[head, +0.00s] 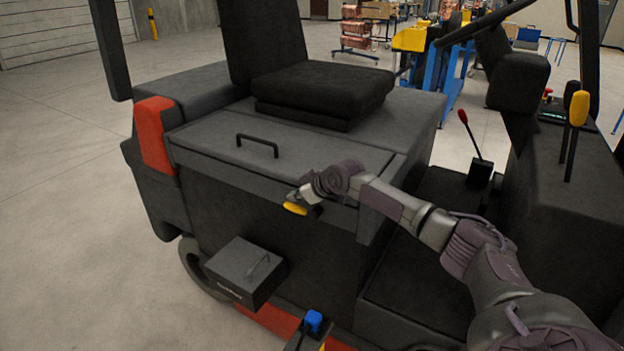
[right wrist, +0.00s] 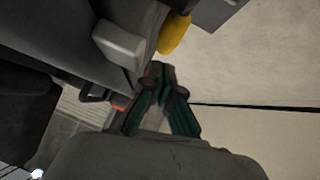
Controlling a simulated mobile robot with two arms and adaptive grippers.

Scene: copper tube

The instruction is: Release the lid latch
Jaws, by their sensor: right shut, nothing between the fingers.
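The dark grey lid (head: 205,138) lies closed on the vehicle's side compartment, with a black handle (head: 257,143) on top. The latch's yellow tab (head: 296,208) shows on the compartment's front, just under the lid edge. In the right wrist view the yellow tab (right wrist: 174,33) is beside a light grey block (right wrist: 120,44). My right gripper (head: 309,192) is right at the latch, and its dark green fingers (right wrist: 160,75) are shut and empty, close below the tab and block. I cannot tell whether they touch. My left gripper is out of view.
A black box (head: 245,272) with a handle sticks out below the compartment, near a blue plug (head: 314,318). The seat (head: 322,85) is behind the lid. Levers with red (head: 462,116) and yellow (head: 579,108) knobs stand at right.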

